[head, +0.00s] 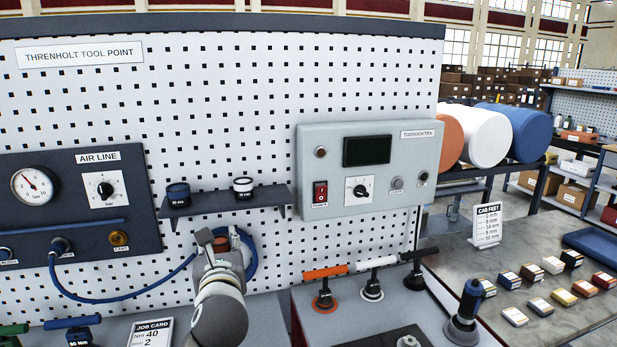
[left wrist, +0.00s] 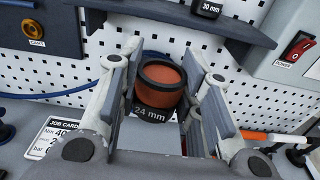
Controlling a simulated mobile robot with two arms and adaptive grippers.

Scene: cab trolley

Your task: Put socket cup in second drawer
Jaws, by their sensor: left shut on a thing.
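My left gripper (head: 222,240) is shut on a socket cup (left wrist: 162,88) in front of the pegboard. The cup has a brown-orange inside, a dark rim and a dark band marked "24 mm". In the left wrist view it sits between the two finger pads of my left gripper (left wrist: 165,105). In the head view only a little of the brown-orange cup (head: 236,240) shows behind the fingers. No drawer front can be made out in either view. My right gripper is not in view.
A small shelf (head: 228,203) holds two other socket cups, one dark blue (head: 178,194) and one black and white (head: 243,187). T-handled tools, one orange (head: 324,287), stand on the surface at lower right. A job card (head: 151,333) stands at lower left. A blue hose loops behind my gripper.

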